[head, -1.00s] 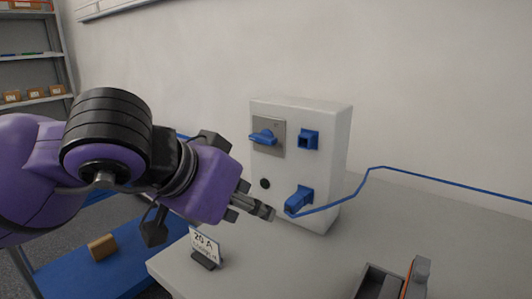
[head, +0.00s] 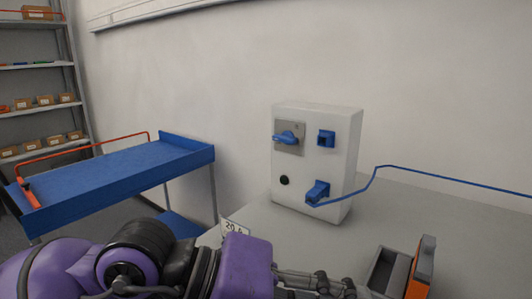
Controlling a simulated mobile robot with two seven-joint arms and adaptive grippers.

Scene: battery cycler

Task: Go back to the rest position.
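My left arm enters from the lower left, and my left gripper (head: 340,287) is low at the bottom edge of the head view. Its fingers point right, towards the grey tray, and are partly cut off by the edge, so I cannot tell whether they are open or shut. It is apart from the white box (head: 315,180) on the grey table. My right gripper is not in view.
The box carries a blue rotary switch (head: 288,137), a blue socket (head: 326,138) and a blue plug (head: 318,192) with a blue cable (head: 450,181). A grey tray (head: 386,268) and an orange-black object (head: 421,268) are at lower right. A blue cart (head: 120,172) stands left.

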